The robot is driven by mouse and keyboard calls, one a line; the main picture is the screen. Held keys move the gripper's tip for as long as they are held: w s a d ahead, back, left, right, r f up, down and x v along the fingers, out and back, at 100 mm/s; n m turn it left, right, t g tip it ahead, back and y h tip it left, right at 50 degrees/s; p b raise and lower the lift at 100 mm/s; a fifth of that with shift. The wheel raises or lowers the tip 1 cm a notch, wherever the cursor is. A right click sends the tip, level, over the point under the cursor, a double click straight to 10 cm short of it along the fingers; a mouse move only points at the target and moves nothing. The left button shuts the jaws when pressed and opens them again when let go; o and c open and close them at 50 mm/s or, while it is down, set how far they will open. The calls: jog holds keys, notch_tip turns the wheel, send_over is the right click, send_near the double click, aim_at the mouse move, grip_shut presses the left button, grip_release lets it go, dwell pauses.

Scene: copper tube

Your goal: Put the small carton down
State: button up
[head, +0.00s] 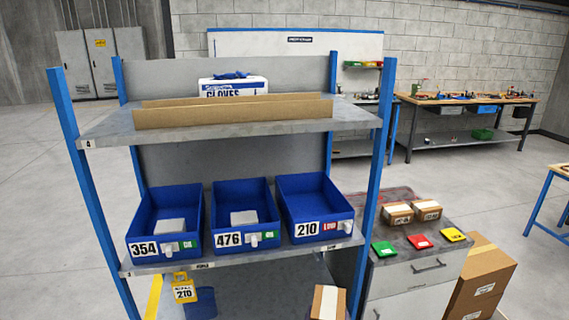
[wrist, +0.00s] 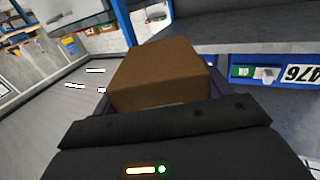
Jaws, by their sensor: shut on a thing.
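The small carton (wrist: 160,72), a plain brown box, fills the middle of the wrist view. My gripper (wrist: 158,92) is shut on it, with a dark finger at each side. It is held in front of the blue bins, apart from the shelf. A brown carton with a pale tape strip (head: 327,302) shows at the bottom edge of the head view; it looks like the same carton, but I cannot be sure. My gripper is not clearly seen in the head view. The carton's underside is hidden.
Blue bins 354 (head: 136,230) and 476 (head: 217,215) each hold a pale item. Bin 210 (head: 284,205) looks empty. A cardboard tray (head: 230,116) lies on the top shelf. Two cartons (head: 397,214) (head: 427,211) and coloured cards (head: 419,242) sit on a grey cabinet.

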jog(key=w+f+n+y, duration=0.3)
jog(key=f+y, duration=0.2)
jog(key=f, duration=0.5)
jog(key=shift+w+t, duration=0.4)
jog(key=shift+f, duration=0.1)
